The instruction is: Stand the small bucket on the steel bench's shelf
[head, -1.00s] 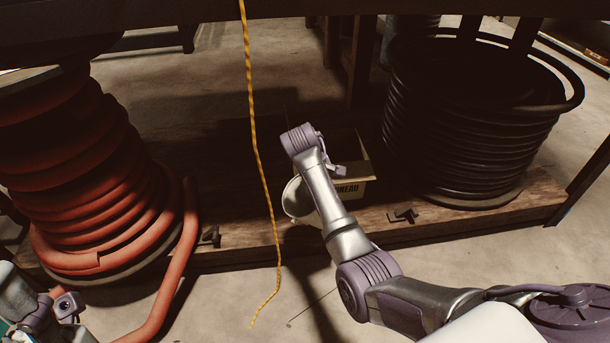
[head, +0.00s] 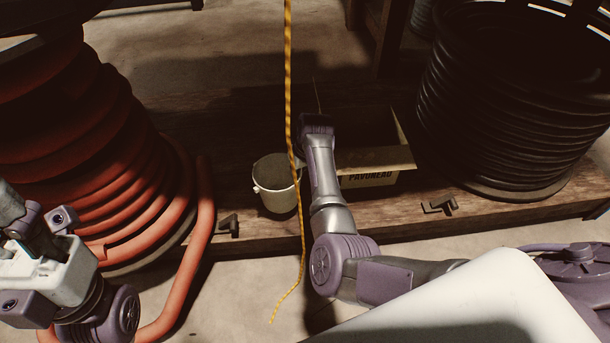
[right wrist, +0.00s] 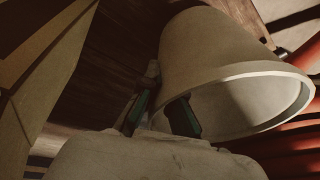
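The small off-white bucket (head: 275,186) stands about upright on the wooden shelf (head: 262,234), mouth up, just left of my right forearm in the head view. In the right wrist view the bucket (right wrist: 215,55) fills the upper right, its rim toward the camera. My right gripper (right wrist: 164,100) is close at its side. The dark fingertips are apart, with a gap between them, near a small lug on the bucket wall. In the head view this gripper is hidden behind my arm. Parts of my left arm show at the lower left; its fingers cannot be made out.
A cardboard box (head: 375,170) stands right of my arm. Red hose (head: 115,160) is coiled at left, black hose (head: 500,120) at right. A yellow rope (head: 289,90) hangs before the bucket. Small metal brackets (head: 228,226) sit along the shelf's front edge.

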